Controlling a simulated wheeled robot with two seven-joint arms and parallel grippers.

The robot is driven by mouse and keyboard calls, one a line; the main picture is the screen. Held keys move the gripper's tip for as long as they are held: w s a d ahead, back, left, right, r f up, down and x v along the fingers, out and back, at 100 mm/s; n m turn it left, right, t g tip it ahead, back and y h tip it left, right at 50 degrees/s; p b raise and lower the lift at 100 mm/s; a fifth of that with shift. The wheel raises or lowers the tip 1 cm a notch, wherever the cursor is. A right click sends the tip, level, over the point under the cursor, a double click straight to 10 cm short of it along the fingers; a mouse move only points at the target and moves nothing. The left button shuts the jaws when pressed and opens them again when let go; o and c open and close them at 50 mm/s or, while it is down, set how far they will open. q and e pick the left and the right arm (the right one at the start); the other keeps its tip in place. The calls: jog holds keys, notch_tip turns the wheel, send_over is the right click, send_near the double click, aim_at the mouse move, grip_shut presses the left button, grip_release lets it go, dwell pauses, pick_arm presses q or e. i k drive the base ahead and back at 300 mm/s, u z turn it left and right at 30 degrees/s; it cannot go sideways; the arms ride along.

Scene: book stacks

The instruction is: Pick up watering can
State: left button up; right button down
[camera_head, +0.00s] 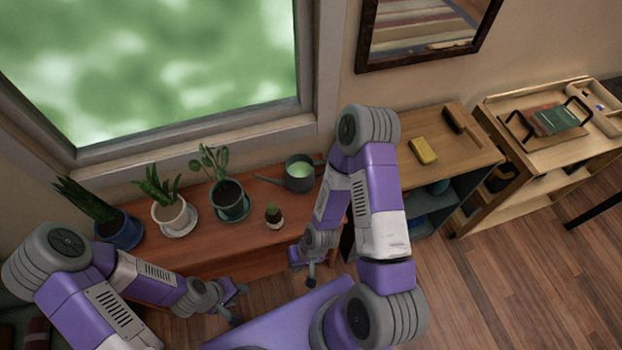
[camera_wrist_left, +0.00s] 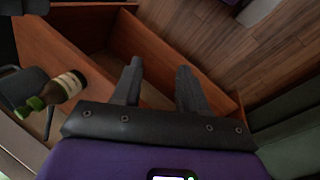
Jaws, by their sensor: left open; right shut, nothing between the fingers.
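The watering can (camera_head: 300,173) is dark grey and round, with its open top facing up. It stands at the right end of the wooden plant bench (camera_head: 262,243), partly next to my right arm. My right gripper (camera_head: 311,282) is shut and empty, in front of the bench and below the can. My left gripper (camera_head: 238,304) is open and empty, low in front of the bench and well left of the can. The left wrist view shows its two fingers (camera_wrist_left: 158,85) apart with nothing between them. The can is not clearly identifiable in that view.
Potted plants stand left of the can: a blue pot (camera_head: 122,232), a white pot (camera_head: 172,217), a dark green pot (camera_head: 230,202) and a small cactus (camera_head: 274,216). A shelf with a yellow block (camera_head: 423,150) is at the right. Wooden floor (camera_head: 500,270) is clear at the right.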

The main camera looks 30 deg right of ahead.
aim_at(301, 168)
jog(key=u, duration=0.65)
jog(key=k, duration=0.65)
jog(key=z, duration=1)
jog(key=i, duration=1)
jog(key=z, duration=0.05)
